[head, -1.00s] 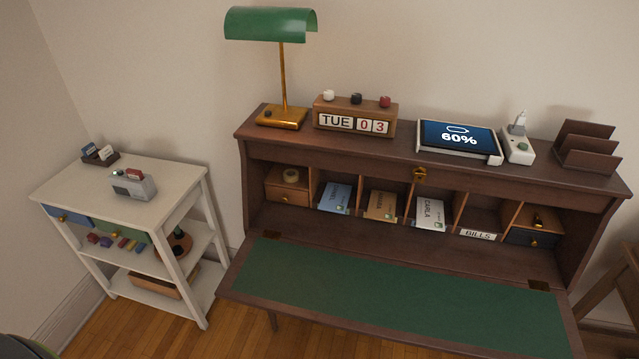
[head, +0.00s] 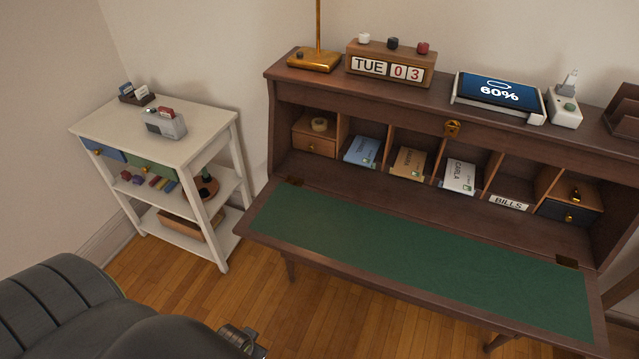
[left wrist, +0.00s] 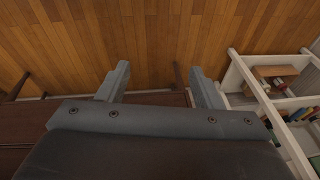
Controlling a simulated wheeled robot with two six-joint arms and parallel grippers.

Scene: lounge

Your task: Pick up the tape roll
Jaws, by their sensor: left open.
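The tape roll (head: 319,125) is a small tan ring. It sits on top of the small wooden drawer (head: 314,142) in the leftmost compartment of the dark desk (head: 283,92) in the head view. My left gripper (left wrist: 160,75) shows in the left wrist view, with its two grey fingers apart and nothing between them. Wooden floor lies beyond the fingers. The tape roll is not visible in the left wrist view. My right gripper is not in view.
The desk's green fold-down leaf (head: 420,250) is clear. Envelopes stand in the middle compartments. A white shelf cart (head: 207,135) stands left of the desk. A black padded chair (head: 70,310) is at the lower left. A lamp base (head: 315,60) stands on the desk top.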

